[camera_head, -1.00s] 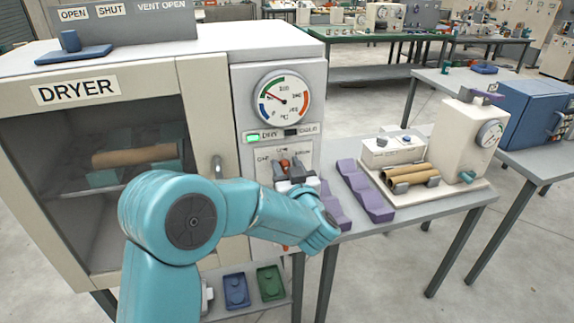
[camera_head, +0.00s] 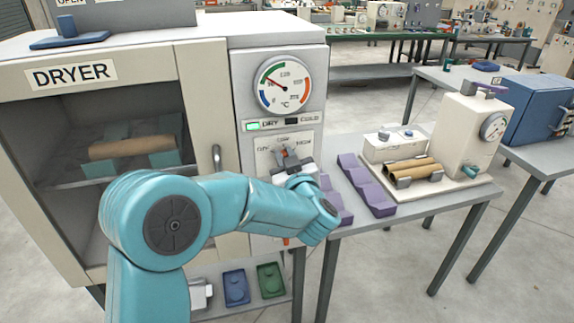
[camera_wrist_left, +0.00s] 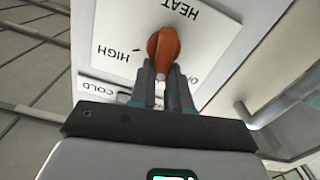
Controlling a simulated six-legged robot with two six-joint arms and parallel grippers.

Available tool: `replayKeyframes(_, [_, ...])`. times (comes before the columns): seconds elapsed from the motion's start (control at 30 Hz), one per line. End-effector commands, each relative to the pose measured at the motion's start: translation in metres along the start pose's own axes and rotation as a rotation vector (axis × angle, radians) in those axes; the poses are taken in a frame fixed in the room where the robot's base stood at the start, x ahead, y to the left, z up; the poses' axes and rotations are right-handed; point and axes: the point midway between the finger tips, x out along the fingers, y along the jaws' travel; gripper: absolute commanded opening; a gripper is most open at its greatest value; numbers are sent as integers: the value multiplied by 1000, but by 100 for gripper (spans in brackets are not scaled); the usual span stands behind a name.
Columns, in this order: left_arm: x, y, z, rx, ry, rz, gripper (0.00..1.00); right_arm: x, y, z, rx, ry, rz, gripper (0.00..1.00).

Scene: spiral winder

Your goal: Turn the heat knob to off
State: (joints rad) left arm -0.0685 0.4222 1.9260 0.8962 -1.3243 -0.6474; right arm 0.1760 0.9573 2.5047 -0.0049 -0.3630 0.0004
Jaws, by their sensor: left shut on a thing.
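The orange heat knob (camera_wrist_left: 163,45) sits on a white panel plate (camera_wrist_left: 115,40) on the dryer front. My left gripper (camera_wrist_left: 162,66) is shut on it, a finger on each side. The plate reads upside down in the left wrist view: HEAT beyond the knob, HIGH at left, OFF partly hidden at right. A pale mark on the knob's near end lies between the fingers. In the head view my left gripper (camera_head: 290,155) hides most of the knob, below the dial gauge (camera_head: 284,85). My right gripper is not in view.
The dryer (camera_head: 212,60) has a closed glass door with a handle (camera_head: 217,160) left of my gripper. The DRY indicator (camera_head: 253,126) is lit green. Purple trays (camera_head: 367,185) lie on the table at right. Blue (camera_head: 236,288) and green (camera_head: 270,281) trays sit below.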

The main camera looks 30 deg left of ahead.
Motion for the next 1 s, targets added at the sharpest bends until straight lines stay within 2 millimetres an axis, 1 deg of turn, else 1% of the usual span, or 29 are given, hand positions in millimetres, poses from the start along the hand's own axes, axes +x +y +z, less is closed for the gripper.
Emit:
replayKeyframes(0.03, [0,-3,7,-42,2,0,0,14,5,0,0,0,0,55])
replayKeyframes(0.5, [0,-12,9,-482,1,1,0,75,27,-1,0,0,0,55])
replayKeyframes(0.7, [0,-14,10,-641,0,1,0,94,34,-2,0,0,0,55])
replayKeyframes(1.0, [0,-16,10,-799,-1,0,0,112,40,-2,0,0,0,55])
